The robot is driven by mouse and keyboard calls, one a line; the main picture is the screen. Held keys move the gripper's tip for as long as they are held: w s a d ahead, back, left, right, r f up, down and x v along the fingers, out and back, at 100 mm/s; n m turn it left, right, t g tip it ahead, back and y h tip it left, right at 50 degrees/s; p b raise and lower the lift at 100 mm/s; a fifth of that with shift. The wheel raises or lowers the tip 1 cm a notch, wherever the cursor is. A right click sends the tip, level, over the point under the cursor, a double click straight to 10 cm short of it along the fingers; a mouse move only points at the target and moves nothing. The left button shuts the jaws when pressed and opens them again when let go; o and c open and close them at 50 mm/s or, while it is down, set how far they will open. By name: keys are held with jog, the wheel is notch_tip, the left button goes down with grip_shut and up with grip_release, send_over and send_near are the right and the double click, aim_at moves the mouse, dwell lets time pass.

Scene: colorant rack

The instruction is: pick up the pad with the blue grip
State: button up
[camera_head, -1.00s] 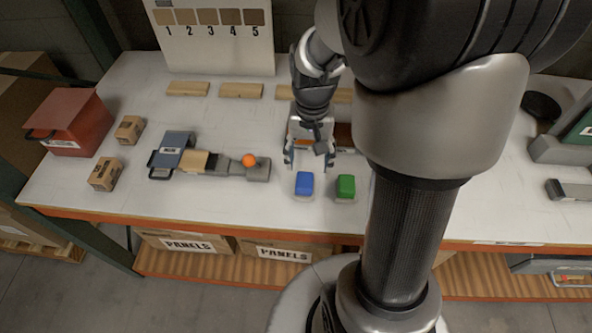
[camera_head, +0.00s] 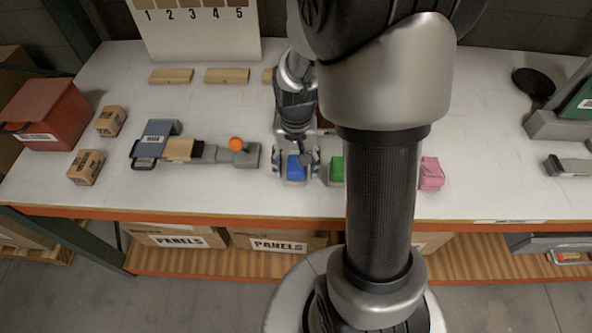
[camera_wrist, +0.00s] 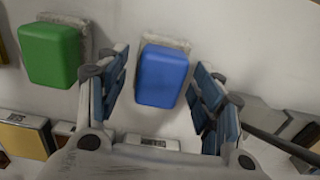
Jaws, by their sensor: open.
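The pad with the blue grip (camera_head: 296,167) sits on the white table near its front edge. In the wrist view its blue grip (camera_wrist: 162,76) lies on a pale pad base, upper middle of the picture. My gripper (camera_head: 296,162) is at the blue pad, and in the wrist view the open fingers (camera_wrist: 160,88) stand on either side of the blue grip. A gap shows between each finger and the grip. The pad with the green grip (camera_head: 337,169) stands just to the right, and in the wrist view it is at the upper left (camera_wrist: 50,54).
A pink item (camera_head: 431,174) lies to the right of my arm. A grey fixture with an orange ball (camera_head: 236,143) is to the left. Small cartons (camera_head: 86,167) and a red box (camera_head: 45,112) stand at the far left. Wooden blocks (camera_head: 171,76) lie behind.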

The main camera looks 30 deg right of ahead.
aim_at(296, 164)
jog(key=shift+c, duration=0.5)
jog(key=c, duration=1)
notch_tip(296, 164, up, 20)
jog(key=p, duration=0.7)
jog(key=shift+c, duration=0.2)
